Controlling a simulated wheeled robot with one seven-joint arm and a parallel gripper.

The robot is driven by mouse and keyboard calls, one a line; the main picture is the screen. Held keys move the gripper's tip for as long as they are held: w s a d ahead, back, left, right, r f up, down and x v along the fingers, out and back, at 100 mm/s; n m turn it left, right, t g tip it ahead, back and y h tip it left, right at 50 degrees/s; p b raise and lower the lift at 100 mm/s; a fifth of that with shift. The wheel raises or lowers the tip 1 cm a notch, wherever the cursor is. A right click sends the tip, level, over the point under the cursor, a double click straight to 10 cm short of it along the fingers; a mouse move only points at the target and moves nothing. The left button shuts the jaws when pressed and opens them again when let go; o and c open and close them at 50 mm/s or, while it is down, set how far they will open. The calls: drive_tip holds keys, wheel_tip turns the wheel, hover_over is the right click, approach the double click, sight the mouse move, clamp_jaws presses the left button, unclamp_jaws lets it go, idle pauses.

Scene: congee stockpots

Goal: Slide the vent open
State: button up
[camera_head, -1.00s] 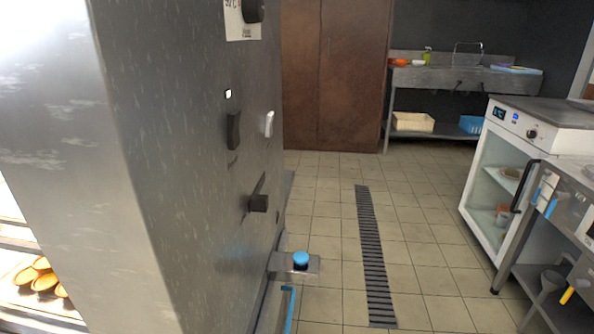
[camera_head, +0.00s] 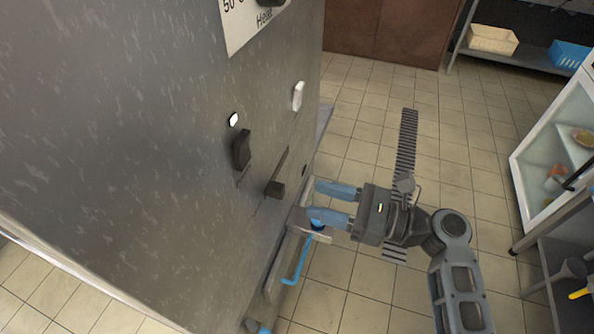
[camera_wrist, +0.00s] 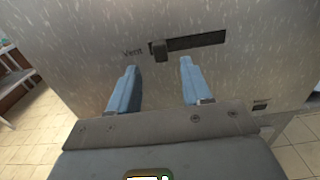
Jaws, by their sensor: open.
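The vent slider is a dark knob (camera_head: 275,189) on a slot in the grey metal cabinet face, right of a black rocker switch in the head view. In the wrist view the vent knob (camera_wrist: 159,51) sits at the left end of its dark slot (camera_wrist: 200,40), beside the printed word "Vent". My gripper (camera_head: 312,200) is open and empty, with blue fingers pointing at the panel. In the wrist view my gripper (camera_wrist: 158,65) has the knob ahead, between its fingertips in the picture. The knob looks free of the fingers; the exact gap cannot be told.
The cabinet face (camera_head: 130,130) carries a black switch (camera_head: 241,150), a white switch (camera_head: 298,95) and a heat dial above. Tiled floor with a drain grate (camera_head: 405,150) lies right.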

sight(284, 190)
drive_tip(key=shift+x, duration=3.85)
drive_tip(key=shift+f, duration=0.1)
clamp_jaws()
